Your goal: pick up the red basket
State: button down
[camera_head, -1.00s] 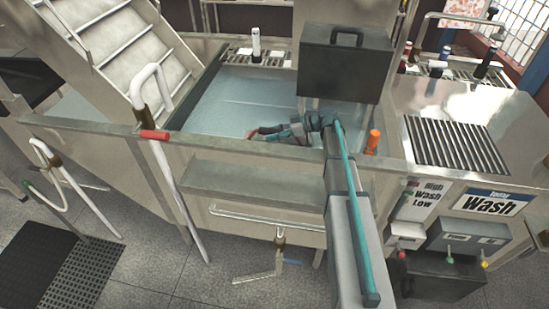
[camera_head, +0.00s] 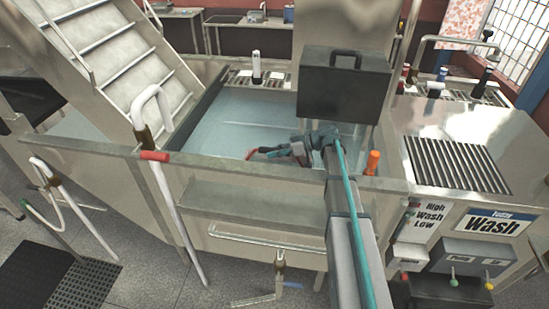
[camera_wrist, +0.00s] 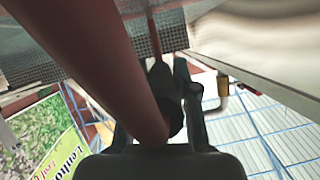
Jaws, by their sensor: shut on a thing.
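Only a small red part of the basket (camera_head: 252,153) shows in the head view, at the left of my gripper (camera_head: 287,150), over the blue-floored sink basin. In the wrist view a thick red-brown bar (camera_wrist: 105,60), apparently part of the basket, crosses from the upper left down to my gripper (camera_wrist: 172,85). My gripper is shut on this red part. The rest of the basket is hidden or cannot be made out. I cannot tell whether it touches the basin.
The sink basin (camera_head: 225,140) has a raised metal front edge. A dark box with a handle (camera_head: 345,85) stands behind my arm. An orange bottle (camera_head: 372,162) is right of my arm. A ribbed metal counter (camera_head: 455,165) lies further right, metal stairs (camera_head: 95,55) at left.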

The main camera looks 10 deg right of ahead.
notch_tip(320, 180, up, 27)
jog(key=b, duration=0.6)
jog(key=shift+r+b, duration=0.15)
jog(key=shift+b, duration=0.25)
dwell(5.9)
